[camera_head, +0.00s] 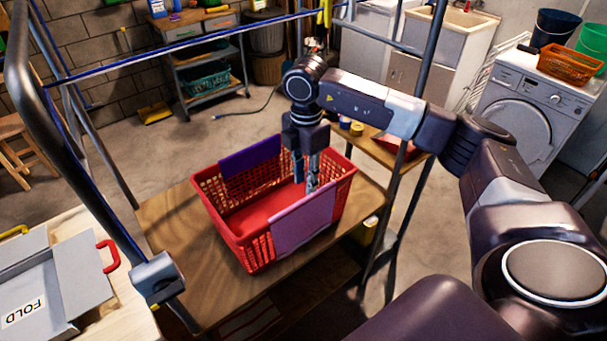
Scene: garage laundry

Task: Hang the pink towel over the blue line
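The pink towel (302,222) hangs over the near right wall of a red basket (246,245). My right gripper (306,185) points down at the basket, its fingertips by the towel's upper edge. Its two fingers show apart with a narrow gap, so it looks open; I cannot tell whether the tips touch the towel. The blue line (190,53) runs across the upper left, between the rack's dark tubes, higher than the basket. My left gripper is not in view.
A purple cloth (250,157) hangs over the basket's far wall. The basket stands on a wooden board (172,220) inside the tubular rack (88,150). A folding board (40,285) lies at lower left. A washing machine (520,110) stands at right.

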